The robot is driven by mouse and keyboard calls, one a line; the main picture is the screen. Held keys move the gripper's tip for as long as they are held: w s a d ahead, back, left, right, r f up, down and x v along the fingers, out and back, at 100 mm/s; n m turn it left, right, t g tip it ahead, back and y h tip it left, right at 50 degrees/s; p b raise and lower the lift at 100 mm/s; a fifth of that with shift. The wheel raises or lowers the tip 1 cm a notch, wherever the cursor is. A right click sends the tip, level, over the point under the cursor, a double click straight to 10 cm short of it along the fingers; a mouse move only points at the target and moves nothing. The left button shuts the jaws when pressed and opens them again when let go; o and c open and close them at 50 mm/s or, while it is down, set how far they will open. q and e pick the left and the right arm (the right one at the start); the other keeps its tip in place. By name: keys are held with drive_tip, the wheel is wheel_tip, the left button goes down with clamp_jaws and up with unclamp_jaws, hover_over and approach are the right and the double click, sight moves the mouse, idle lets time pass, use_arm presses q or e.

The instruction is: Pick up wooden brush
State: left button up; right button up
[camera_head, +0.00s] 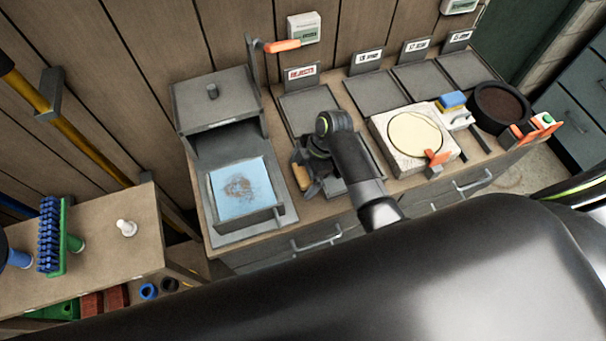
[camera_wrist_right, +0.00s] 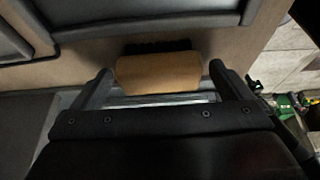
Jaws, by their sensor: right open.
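The wooden brush (camera_head: 301,177) lies on the bench just right of the grey box, partly hidden by my right gripper in the head view. In the right wrist view the brush (camera_wrist_right: 158,72) shows a plain wooden back with dark bristles along its far edge. My right gripper (camera_head: 309,178) is over the bench at the brush. In the right wrist view its two open fingers (camera_wrist_right: 158,83) stand on either side of the brush, one near each end. Contact cannot be told. My left gripper is not seen.
A grey open box with a blue cloth (camera_head: 240,188) stands left of the brush. A round disc on a stone block (camera_head: 415,132), a dark bowl (camera_head: 503,104) and orange-handled tools stand to the right. A side shelf (camera_head: 100,240) with a blue-green brush (camera_head: 50,237) is at left.

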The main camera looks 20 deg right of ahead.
sight(302, 173)
drive_tip(key=c, duration=1.1)
drive_tip(key=shift+r, duration=0.1)
wheel_tip(302, 173, up, 10)
drive_tip(key=shift+f+b, duration=0.1)
drive_tip(key=shift+b, duration=0.25)
drive_tip(key=shift+o, duration=1.4)
drive_tip(key=shift+c, duration=0.8)
drive_tip(key=shift+a, duration=0.1)
